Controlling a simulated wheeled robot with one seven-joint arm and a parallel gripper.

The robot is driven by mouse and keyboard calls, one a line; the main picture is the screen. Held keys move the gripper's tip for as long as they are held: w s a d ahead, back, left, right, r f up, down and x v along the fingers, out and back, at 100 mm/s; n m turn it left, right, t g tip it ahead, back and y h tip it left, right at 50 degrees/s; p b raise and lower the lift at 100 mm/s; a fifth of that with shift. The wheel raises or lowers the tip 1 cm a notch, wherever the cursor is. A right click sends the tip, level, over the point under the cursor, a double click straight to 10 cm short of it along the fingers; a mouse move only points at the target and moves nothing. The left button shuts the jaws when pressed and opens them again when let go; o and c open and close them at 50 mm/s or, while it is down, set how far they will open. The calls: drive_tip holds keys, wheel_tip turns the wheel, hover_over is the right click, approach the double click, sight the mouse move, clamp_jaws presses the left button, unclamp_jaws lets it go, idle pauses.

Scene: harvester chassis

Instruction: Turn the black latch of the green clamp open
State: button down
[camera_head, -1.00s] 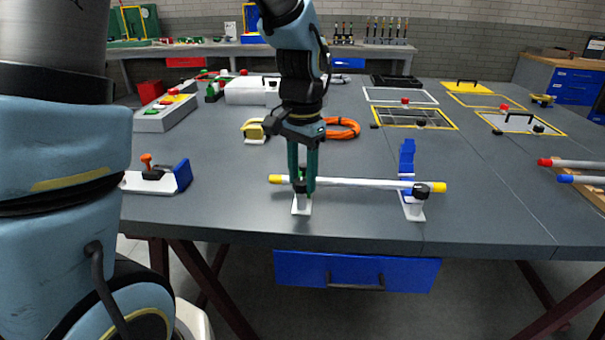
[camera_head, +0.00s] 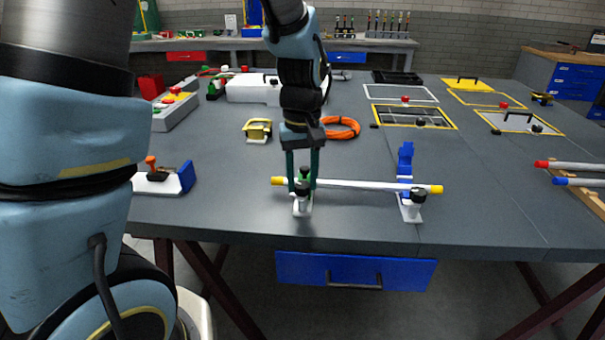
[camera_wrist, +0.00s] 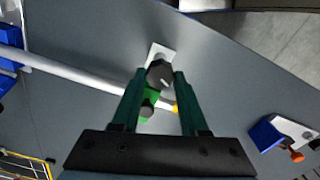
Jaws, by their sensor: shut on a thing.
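The green clamp (camera_head: 304,172) stands at the left end of a white tube, on a small white base (camera_head: 301,210). Its black latch (camera_head: 302,188) is at the front of the clamp and shows in the wrist view as a dark knob (camera_wrist: 160,73). My gripper (camera_head: 302,186) points down over the clamp, its two green fingers on either side of the latch and shut on it. In the wrist view the green clamp body (camera_wrist: 151,98) shows between the fingers. The fingers partly hide the clamp.
The white tube (camera_head: 360,185) with yellow ends runs right to a blue clamp (camera_head: 406,160) with a black knob (camera_head: 418,195). A white fixture with a blue block (camera_head: 186,176) lies left. An orange ring (camera_head: 343,128) and a yellow part (camera_head: 257,130) lie behind.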

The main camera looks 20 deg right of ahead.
sight(301, 184)
drive_tip(key=n+p, duration=0.2)
drive_tip(key=n, duration=0.3)
drive_tip(key=shift+r+p, duration=0.1)
drive_tip(key=shift+p, duration=0.2)
drive_tip(key=shift+n, duration=0.4)
drive_tip(key=shift+c, duration=2.1)
unclamp_jaws()
wheel_tip(301, 184, up, 11)
drive_tip(key=shift+b, duration=0.45)
drive_tip(key=shift+a+f, duration=0.1)
drive_tip(key=shift+f, duration=0.1)
